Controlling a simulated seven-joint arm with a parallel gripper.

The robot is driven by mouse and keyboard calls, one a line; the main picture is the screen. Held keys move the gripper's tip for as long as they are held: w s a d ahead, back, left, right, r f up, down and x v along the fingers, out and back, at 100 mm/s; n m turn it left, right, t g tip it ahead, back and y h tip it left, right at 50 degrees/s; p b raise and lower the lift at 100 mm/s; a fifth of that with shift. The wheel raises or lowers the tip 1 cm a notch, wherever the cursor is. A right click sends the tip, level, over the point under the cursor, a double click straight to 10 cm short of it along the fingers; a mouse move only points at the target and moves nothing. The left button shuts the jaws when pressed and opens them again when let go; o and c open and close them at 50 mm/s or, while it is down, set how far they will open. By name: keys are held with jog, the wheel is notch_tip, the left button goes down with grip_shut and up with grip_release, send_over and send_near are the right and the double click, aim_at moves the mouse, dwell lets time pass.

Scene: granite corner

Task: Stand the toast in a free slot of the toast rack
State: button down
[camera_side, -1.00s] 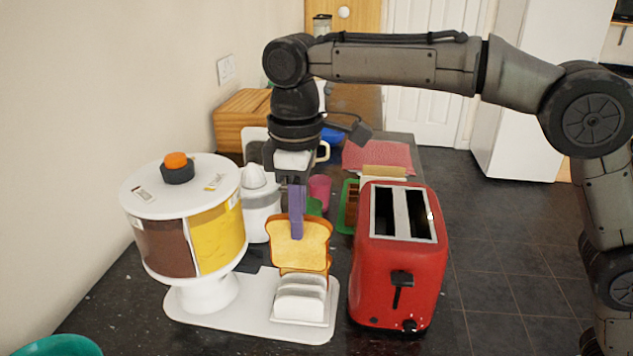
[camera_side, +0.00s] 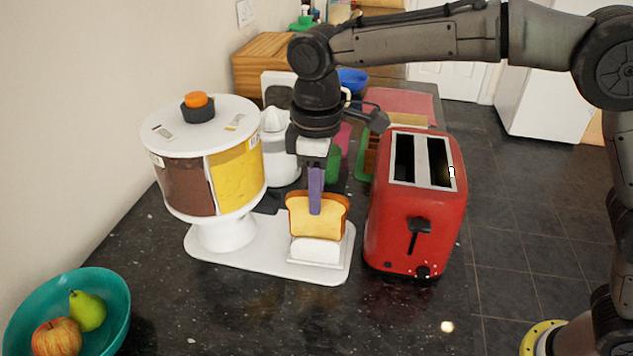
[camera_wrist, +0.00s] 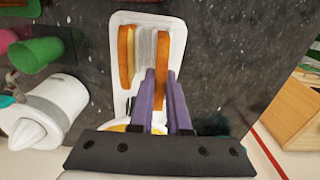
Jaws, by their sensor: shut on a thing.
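The toast (camera_side: 330,219) is a browned slice held upright between the purple fingers of my gripper (camera_side: 316,208). It also shows in the wrist view (camera_wrist: 163,85), between the two fingers (camera_wrist: 160,90). The white toast rack (camera_side: 318,252) stands under it on a white base. The slice's lower edge is hidden behind the rack's front panel, so I cannot tell whether it touches the bottom. In the wrist view the slice lines up with the right side of the rack (camera_wrist: 177,35). Another slice (camera_wrist: 126,55) stands at the left, with pale dividers between the two.
A red toaster (camera_side: 415,225) stands close on the right. A white dispenser (camera_side: 228,235) with brown and yellow sides is on the left. A juicer (camera_side: 280,160) stands behind. A teal fruit bowl (camera_side: 118,315) is at front left. The front counter is clear.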

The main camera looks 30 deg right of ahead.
jog(key=shift+f, duration=1.65)
jog(key=c, duration=0.8)
grip_release()
jog(key=shift+r, duration=4)
